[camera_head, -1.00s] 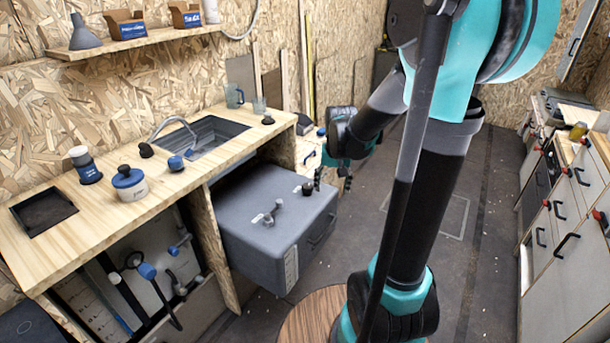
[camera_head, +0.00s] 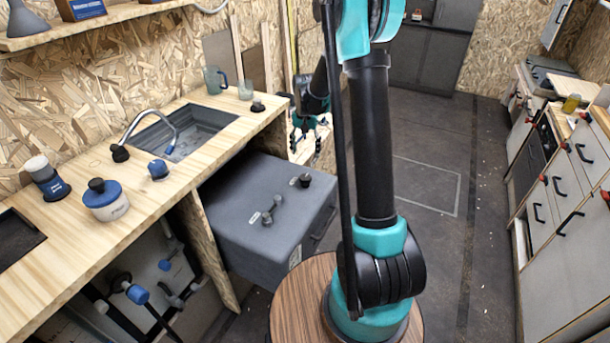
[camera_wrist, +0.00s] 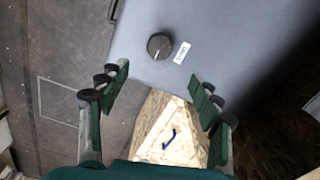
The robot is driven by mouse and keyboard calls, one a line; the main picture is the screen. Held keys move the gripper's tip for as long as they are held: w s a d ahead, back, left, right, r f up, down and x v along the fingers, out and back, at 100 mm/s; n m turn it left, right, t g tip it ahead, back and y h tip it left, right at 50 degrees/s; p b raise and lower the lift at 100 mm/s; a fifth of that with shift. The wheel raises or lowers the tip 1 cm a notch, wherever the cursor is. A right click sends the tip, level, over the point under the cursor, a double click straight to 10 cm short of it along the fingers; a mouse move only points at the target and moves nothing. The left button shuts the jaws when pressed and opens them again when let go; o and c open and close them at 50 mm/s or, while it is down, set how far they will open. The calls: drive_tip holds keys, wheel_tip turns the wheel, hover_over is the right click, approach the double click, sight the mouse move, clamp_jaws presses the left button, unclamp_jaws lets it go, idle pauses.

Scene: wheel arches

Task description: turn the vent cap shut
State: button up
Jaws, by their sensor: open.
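The vent cap (camera_head: 304,180) is a small round black knob on top of the grey tank (camera_head: 240,205), near its far right corner. In the wrist view the cap (camera_wrist: 160,46) has a light index line on its top and a white label (camera_wrist: 182,52) beside it; the print is too small to read surely. My gripper (camera_head: 303,140) hangs beyond the cap, past the tank's far edge in the head view. In the wrist view my gripper (camera_wrist: 160,82) is open with its green-padded fingers wide apart and empty. The cap lies ahead of the fingertips, untouched.
A grey tap-like fitting (camera_head: 272,208) stands on the tank top near the cap. The wooden counter (camera_head: 130,215) with a sink (camera_head: 195,130) overhangs on the left. Open floor (camera_head: 430,185) is on the right.

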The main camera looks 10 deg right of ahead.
sight(305, 177)
wheel_tip(305, 177, down, 13)
drive_tip(key=shift+r, duration=0.15)
idle(0.4)
drive_tip(key=c, duration=1.1)
